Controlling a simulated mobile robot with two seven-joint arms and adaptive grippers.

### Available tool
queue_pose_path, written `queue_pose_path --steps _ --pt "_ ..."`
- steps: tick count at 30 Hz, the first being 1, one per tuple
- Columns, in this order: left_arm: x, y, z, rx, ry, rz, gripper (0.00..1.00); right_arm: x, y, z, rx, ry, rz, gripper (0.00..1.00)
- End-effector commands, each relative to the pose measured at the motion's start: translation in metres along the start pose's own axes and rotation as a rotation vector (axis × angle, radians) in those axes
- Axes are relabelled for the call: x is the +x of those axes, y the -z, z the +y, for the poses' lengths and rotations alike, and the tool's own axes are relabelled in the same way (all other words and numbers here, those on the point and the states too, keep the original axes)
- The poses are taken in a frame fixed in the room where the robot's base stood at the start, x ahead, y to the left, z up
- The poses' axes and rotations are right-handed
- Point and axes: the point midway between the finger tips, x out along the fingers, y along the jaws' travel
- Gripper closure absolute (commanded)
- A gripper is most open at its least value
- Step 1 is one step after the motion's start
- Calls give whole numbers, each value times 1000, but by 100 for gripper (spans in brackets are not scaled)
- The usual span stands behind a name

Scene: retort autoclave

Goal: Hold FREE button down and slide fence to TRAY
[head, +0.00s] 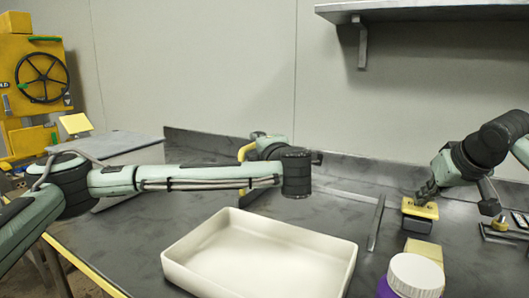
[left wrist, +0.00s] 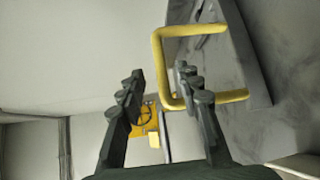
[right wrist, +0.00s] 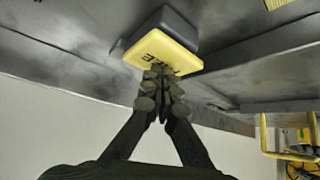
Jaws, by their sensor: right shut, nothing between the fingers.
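The FREE button is a yellow cap (head: 421,208) on a dark grey base, at the right of the bench in the head view. In the right wrist view its lettered yellow face (right wrist: 160,52) meets the tips of my shut right gripper (right wrist: 158,72). How far it is pressed I cannot tell. The fence's yellow U-shaped handle (left wrist: 160,70) sits on a grey plate (left wrist: 235,50). My left gripper (left wrist: 159,74) is open with the handle's bar seen between its fingers; contact is unclear. In the head view my left wrist hides most of that gripper and the handle (head: 246,150).
A cream tray (head: 185,270) stands at front centre. A thin metal strip (head: 376,222) lies between tray and button. A white-lidded purple jar (head: 415,275) and a yellow block (head: 425,249) stand front right. A yellow machine with a handwheel (head: 42,78) is far left; a shelf (head: 420,10) hangs above.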

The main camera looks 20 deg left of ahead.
Motion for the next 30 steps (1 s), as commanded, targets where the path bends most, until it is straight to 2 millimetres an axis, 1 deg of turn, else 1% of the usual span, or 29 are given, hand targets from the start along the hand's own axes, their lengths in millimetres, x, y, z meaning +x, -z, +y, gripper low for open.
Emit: queue_pose_path --steps 1,6,9,12,16,23,26,30 --pt "-13 -2 0 0 0 -5 66 2 -3 0 0 -1 -8 100" --pt "-45 -1 1 -1 -1 -4 66 2 -3 0 0 -1 -9 100" --pt "-58 -1 1 -1 -2 -4 66 2 -3 0 0 -1 -9 100" --pt "-66 -1 1 -1 -1 -3 66 2 -3 0 0 -1 -9 100" --pt "-69 0 1 -1 -1 -2 66 2 -3 0 0 -1 -9 100" --pt "-69 0 1 -1 -1 -1 66 2 -3 0 0 -1 -9 100" --pt "-69 0 2 -1 -1 -1 66 -1 -1 0 0 -1 -8 100" --pt "-69 -1 6 -1 -1 -1 66 -10 7 0 0 -1 -7 100"
